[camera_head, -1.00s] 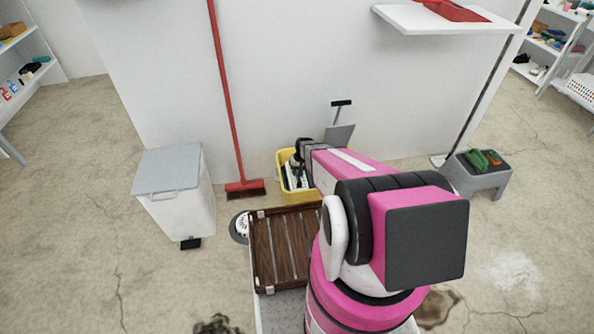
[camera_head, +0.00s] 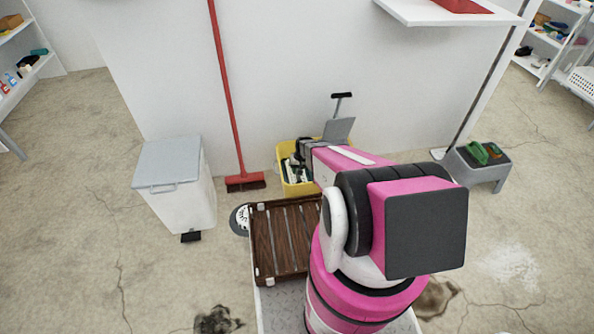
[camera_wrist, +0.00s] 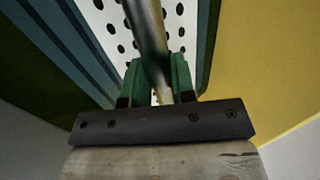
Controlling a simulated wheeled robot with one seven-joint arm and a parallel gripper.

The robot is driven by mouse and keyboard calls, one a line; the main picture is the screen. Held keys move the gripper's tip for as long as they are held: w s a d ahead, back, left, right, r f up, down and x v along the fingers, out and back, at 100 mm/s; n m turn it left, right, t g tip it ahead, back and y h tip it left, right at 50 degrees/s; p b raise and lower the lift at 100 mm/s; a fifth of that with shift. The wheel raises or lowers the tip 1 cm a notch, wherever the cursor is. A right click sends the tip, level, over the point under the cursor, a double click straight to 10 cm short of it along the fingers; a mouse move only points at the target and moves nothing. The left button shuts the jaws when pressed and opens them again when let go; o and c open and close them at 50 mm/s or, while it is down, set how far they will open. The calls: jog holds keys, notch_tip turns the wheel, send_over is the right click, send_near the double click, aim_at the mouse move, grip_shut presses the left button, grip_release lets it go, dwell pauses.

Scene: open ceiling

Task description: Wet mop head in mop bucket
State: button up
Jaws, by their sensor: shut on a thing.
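The yellow mop bucket (camera_head: 297,190) stands on the floor against the white wall, with a grey wringer plate and black-topped lever (camera_head: 343,95) at its back. In the wrist view its yellow inner wall (camera_wrist: 255,75) is at the right. A white perforated wringer panel (camera_wrist: 118,18) is behind my fingertips. My gripper (camera_wrist: 157,85) is inside or just over the bucket, its green fingertips shut on a thin metallic pole, probably the mop handle (camera_wrist: 148,35). The mop head cannot be made out. My forearm hides part of the bucket in the head view.
A red broom (camera_head: 230,100) leans on the wall left of the bucket. A white pedal bin (camera_head: 175,195) stands further left, a grey step stool (camera_head: 483,168) at right. A wooden slatted rack (camera_head: 285,240) lies on my base. Dark stains mark the floor in front.

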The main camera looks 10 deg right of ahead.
jog(key=shift+f, duration=0.6)
dwell(1.6)
jog(key=shift+r, duration=3.55)
jog(key=shift+r, duration=0.1)
notch_tip(320, 180, up, 13)
